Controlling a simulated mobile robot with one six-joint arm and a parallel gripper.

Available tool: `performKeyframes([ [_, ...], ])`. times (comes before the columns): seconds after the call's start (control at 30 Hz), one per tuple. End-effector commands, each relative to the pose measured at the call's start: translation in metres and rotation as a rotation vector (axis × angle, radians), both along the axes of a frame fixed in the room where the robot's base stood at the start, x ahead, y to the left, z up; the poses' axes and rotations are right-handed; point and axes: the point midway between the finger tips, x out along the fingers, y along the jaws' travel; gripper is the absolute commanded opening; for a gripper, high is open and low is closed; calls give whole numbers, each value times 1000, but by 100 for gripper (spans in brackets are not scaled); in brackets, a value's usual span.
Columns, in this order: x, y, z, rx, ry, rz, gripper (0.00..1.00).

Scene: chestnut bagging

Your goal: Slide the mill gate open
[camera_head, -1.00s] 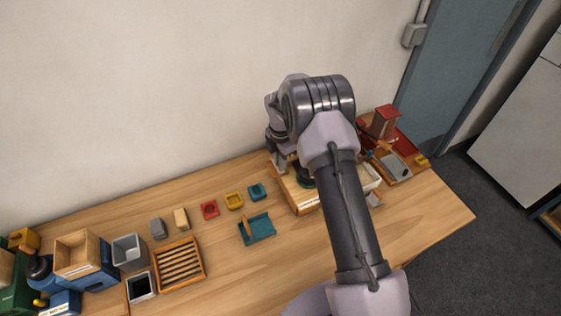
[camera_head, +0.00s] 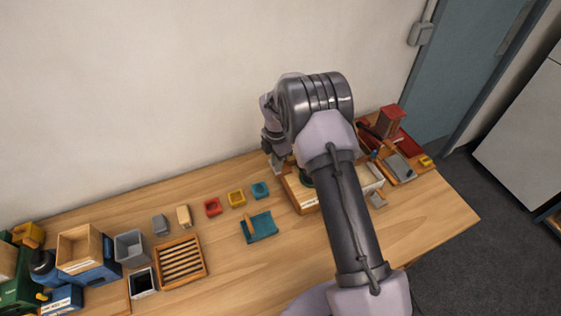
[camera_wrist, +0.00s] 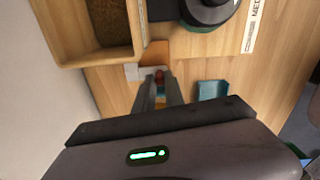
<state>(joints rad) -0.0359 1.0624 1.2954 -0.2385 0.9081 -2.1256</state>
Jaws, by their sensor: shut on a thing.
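My gripper (camera_wrist: 158,88) is shut on a small reddish-brown knob (camera_wrist: 159,76), seen between its fingers in the wrist view. The knob is beside an orange-brown tab (camera_wrist: 155,52) at the edge of the wooden mill base (camera_wrist: 228,42); I take these for the mill gate. How far the gate is open cannot be told. A dark round mill part (camera_wrist: 208,12) with a green rim stands on the base. In the head view my gripper (camera_head: 276,162) is at the base's left back corner, and my arm hides much of the mill.
A wooden box (camera_wrist: 72,52) with brown contents is beside the mill. A teal tray (camera_head: 259,227) and small red (camera_head: 213,207), yellow (camera_head: 237,198) and teal (camera_head: 260,190) trays lie left of the mill. A slatted wooden rack (camera_head: 180,262) is farther left.

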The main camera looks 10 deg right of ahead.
Motion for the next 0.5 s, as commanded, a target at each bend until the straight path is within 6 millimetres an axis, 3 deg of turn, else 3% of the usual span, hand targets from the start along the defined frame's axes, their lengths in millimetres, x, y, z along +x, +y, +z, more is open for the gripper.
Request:
performKeyframes([
  [0.03, 0, 1, 0, 2, 1, 0, 0],
  [0.07, 0, 2, 0, 2, 1, 0, 16],
  [0.17, 0, 1, 0, 2, 1, 0, 36],
  [0.5, 0, 0, 4, 1, 0, 0, 36],
])
